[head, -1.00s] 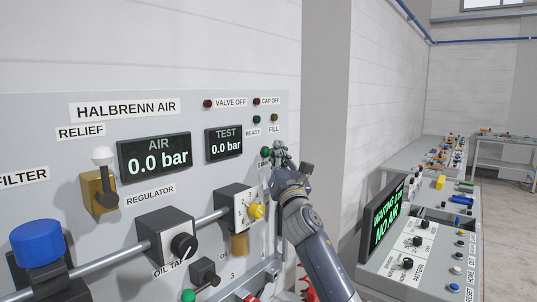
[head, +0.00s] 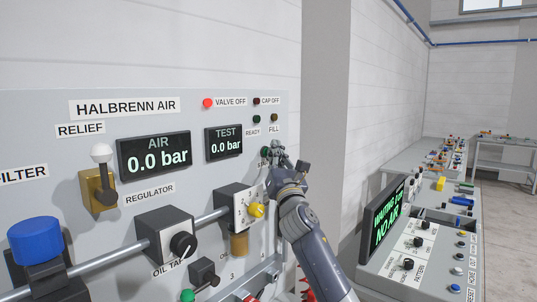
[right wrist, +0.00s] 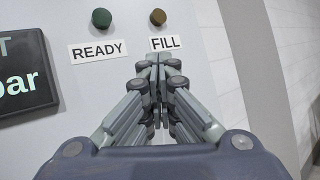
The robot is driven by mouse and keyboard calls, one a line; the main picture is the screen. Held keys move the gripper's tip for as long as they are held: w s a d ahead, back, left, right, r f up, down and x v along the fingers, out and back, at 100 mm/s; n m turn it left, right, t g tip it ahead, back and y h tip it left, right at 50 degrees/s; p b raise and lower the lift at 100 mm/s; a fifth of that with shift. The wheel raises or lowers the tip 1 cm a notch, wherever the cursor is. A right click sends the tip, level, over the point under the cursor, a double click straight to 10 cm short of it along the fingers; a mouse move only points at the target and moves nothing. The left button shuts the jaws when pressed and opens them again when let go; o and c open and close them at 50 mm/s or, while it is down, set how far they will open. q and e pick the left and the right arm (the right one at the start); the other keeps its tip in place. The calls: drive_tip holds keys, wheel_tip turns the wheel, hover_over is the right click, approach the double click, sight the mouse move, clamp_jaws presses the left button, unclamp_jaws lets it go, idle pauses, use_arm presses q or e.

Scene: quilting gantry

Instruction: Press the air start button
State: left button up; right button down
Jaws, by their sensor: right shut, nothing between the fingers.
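A green button (head: 265,153) sits on the grey HALBRENN AIR panel (head: 60,118), under the READY and FILL labels. The label below it is mostly covered, so I cannot read whether it is the air start button. My right gripper (head: 276,152) is shut and empty, its fingertips at the panel just right of this button. I cannot tell whether they touch it. In the right wrist view the closed fingertips (right wrist: 158,60) lie just below the FILL label (right wrist: 165,43); the button is hidden there. The AIR display (head: 154,153) reads 0.0 bar. My left gripper is out of view.
The VALVE OFF lamp (head: 208,103) is lit red. A console screen (head: 385,222) at right shows waiting and no air. Bare wall lies right of the panel.

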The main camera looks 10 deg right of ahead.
drive_tip(key=shift+s+d+p, duration=0.5)
drive_tip(key=shift+s+p, duration=0.2)
drive_tip(key=shift+p, duration=0.1)
drive_tip(key=s+d+p, duration=0.1)
drive_tip(key=s, duration=0.1)
drive_tip(key=s+d+p, duration=0.2)
idle(0.4)
idle(0.4)
